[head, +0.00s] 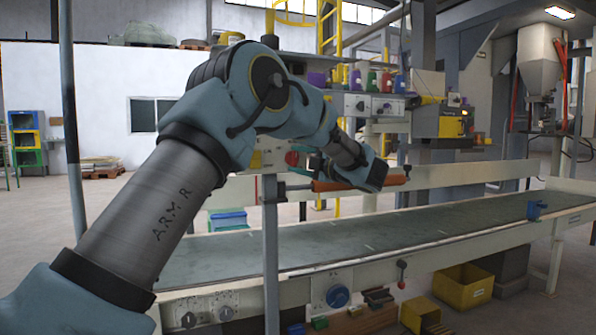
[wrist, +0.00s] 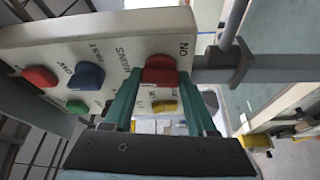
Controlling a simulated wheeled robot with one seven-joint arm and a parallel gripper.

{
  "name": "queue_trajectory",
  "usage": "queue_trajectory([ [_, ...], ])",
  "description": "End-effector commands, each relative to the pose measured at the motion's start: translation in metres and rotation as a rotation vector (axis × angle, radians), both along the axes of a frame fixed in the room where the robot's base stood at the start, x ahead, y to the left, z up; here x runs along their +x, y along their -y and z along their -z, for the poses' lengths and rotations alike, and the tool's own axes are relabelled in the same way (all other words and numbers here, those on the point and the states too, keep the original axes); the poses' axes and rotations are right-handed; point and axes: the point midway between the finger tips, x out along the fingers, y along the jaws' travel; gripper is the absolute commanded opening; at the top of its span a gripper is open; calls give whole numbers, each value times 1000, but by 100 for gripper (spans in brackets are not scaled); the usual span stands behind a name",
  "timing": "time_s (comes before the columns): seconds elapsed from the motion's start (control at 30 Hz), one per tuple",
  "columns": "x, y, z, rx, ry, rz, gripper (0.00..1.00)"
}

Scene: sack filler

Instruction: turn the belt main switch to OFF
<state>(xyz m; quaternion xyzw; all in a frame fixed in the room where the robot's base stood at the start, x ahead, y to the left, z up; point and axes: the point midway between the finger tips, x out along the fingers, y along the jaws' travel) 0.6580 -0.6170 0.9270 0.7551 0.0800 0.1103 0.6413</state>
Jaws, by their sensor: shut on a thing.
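A pale control box (wrist: 105,50) fills the upper left of the wrist view, its lettering seen rotated, including "MAINS" and "ON". A red switch knob (wrist: 160,70) sits at its right end beside the MAINS lettering. My gripper (wrist: 160,77) has its teal fingers on either side of this knob and is shut on it. The fingers cover the knob's sides, and I cannot tell which way it points. In the head view my arm reaches over the belt, and a red knob (head: 291,158) shows small beside the fingers.
On the same box are a blue knob (wrist: 87,76), another red knob (wrist: 39,77) and a green button (wrist: 77,107). A grey rail (wrist: 268,68) runs close on the right. The conveyor belt (head: 400,225) lies below, with an orange cylinder (head: 335,185) near my wrist.

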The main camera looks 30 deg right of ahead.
Motion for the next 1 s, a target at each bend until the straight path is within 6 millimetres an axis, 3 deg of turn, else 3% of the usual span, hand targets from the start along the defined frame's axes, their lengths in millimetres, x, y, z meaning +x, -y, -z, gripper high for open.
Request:
queue_trajectory([
  [0.33,0,0,1,-150,-20,-1,2],
  [0.9,0,0,1,-181,-25,-1,2],
  [0.93,0,0,1,-181,-25,-1,59],
  [1.0,0,0,1,-181,-25,-1,66],
])
